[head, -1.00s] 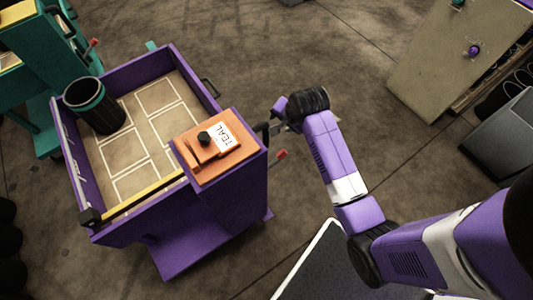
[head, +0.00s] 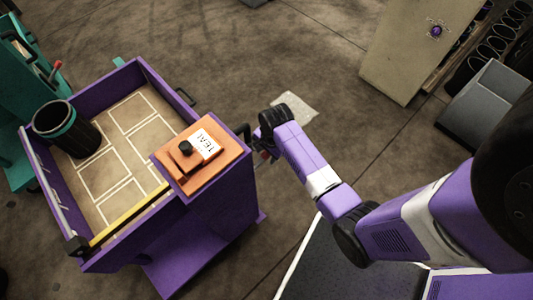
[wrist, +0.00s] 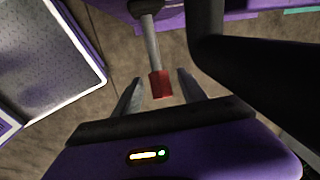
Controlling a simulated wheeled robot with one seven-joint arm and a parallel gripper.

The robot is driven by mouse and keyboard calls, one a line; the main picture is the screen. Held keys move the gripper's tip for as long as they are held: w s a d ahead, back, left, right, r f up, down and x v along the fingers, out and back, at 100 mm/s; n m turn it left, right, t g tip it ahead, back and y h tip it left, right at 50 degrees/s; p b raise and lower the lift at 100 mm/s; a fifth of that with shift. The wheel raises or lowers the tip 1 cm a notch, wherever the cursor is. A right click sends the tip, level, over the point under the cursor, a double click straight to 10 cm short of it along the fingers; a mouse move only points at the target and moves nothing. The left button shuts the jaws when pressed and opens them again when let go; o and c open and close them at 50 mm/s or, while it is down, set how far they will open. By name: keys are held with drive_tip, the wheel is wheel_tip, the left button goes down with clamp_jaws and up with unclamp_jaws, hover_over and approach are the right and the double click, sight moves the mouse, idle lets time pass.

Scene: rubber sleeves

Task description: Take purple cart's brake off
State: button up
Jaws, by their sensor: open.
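The purple cart (head: 222,235) stands left of my arm in the head view. Its brake lever is a grey rod with a red tip (wrist: 160,84) in the wrist view. In the head view only a bit of red (head: 264,155) shows beside my wrist. My gripper (wrist: 157,82) is open, with one finger on each side of the red tip. I see gaps between the tip and both fingers. The fingers are mostly hidden in the head view.
The cart's black handle (wrist: 205,30) passes close to the right of my gripper in the wrist view. A teal cart (head: 15,150) stands at left.

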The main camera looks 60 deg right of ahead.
drive_tip(key=shift+f, duration=0.15)
drive_tip(key=shift+c, duration=0.4)
clamp_jaws()
idle(1.0)
